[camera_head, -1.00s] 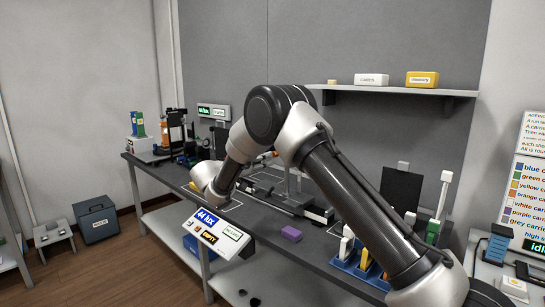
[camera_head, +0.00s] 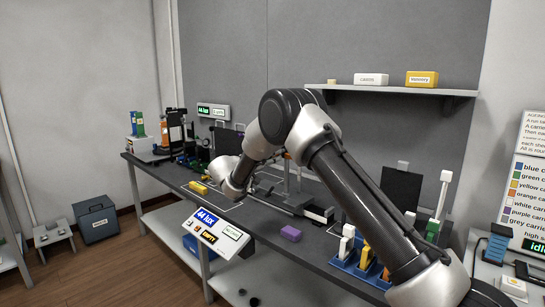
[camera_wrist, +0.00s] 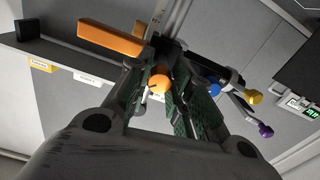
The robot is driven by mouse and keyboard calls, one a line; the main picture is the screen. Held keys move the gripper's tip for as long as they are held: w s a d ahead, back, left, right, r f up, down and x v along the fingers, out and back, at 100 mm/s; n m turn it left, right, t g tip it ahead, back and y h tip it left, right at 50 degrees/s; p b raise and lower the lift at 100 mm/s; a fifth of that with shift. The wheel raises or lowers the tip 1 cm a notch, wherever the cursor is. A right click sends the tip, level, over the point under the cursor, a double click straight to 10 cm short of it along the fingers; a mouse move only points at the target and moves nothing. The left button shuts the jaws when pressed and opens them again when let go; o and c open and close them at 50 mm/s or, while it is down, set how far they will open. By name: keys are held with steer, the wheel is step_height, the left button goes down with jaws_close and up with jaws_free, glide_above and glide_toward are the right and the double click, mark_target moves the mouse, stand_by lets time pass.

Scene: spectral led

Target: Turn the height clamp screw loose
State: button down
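In the wrist view a round orange knob (camera_wrist: 159,82) with a pale mark sits on dark hardware near an upright grey post (camera_wrist: 171,18). It looks like the height clamp screw, but I cannot be sure. The green-padded fingers of my gripper (camera_wrist: 158,76) stand open on either side of the knob, with gaps visible. Whether a finger touches it I cannot tell. In the head view my arm and wrist hide the fingers and the knob; the wrist is over the middle of the bench (camera_head: 330,253).
In the wrist view a thick orange bar (camera_wrist: 110,38) sticks out close to the left finger. Yellow, blue and purple knobs (camera_wrist: 264,130) lie to the right. In the head view a purple block (camera_head: 290,233) and a blue rack (camera_head: 352,268) stand on the bench, beside a tilted lux display (camera_head: 221,234).

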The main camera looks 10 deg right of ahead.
steer(key=shift+n, duration=0.5)
steer(key=n, duration=1.8)
steer(key=shift+s+n, duration=0.1)
steer(key=shift+n, duration=0.3)
stand_by(0.3)
steer(key=c, duration=1.3)
jaws_free()
steer(key=shift+r, duration=0.1)
steer(key=shift+o, duration=0.2)
steer(key=shift+a, duration=0.1)
